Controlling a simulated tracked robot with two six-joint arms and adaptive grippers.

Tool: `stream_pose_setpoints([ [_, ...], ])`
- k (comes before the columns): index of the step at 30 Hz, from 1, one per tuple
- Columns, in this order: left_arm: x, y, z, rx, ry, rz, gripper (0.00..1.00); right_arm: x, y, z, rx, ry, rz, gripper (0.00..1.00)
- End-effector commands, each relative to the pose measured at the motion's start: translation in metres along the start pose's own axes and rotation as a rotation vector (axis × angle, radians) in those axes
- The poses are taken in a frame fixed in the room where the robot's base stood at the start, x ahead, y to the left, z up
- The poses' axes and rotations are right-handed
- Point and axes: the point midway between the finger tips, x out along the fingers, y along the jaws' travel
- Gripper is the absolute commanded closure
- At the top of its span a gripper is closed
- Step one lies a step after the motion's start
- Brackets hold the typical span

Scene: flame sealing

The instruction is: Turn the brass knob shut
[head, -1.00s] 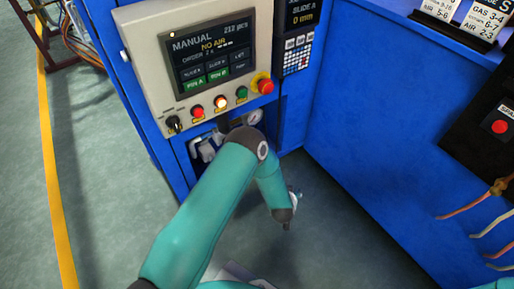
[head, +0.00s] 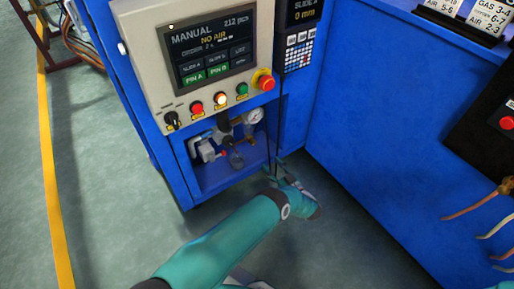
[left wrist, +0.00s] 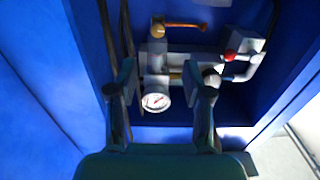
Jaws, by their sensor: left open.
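A small brass part with a rounded end, which looks like the brass knob (left wrist: 158,31), sits among the air fittings in the recess of the blue cabinet. It has an orange-brown bar to its right in the left wrist view. In the head view a small brass part (head: 251,141) shows below the gauge. My left gripper (left wrist: 168,74) is open and empty, its fingers spread in front of the fittings, apart from the brass end. In the head view my left gripper (head: 278,172) is at the recess's lower right corner. My right gripper is not in view.
A round white gauge (left wrist: 156,99) shows between my left fingers in the left wrist view. A grey valve block (head: 204,148) stands left in the recess. Dark hoses (left wrist: 125,40) hang beside the fittings. The control panel (head: 150,60) is above; the floor in front is clear.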

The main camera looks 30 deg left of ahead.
Motion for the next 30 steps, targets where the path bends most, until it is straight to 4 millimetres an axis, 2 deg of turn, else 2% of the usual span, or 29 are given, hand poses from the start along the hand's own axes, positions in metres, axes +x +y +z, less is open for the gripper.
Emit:
stream_pose_setpoints([
  [1,0.013,-0.001,0.002,-0.002,0.001,-0.004,0.5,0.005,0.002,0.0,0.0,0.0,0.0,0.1],
  [9,0.072,0.0,0.003,-0.003,0.001,-0.002,0.5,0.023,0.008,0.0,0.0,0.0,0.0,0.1],
  [15,0.105,0.001,0.003,-0.003,0.001,0.0,0.5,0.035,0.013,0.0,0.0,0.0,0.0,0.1],
  [21,0.122,0.002,0.001,-0.002,0.001,0.003,0.5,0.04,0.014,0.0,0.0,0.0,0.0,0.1],
  [30,0.125,0.002,0.0,-0.001,0.0,0.004,0.5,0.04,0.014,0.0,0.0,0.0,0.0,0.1],
])
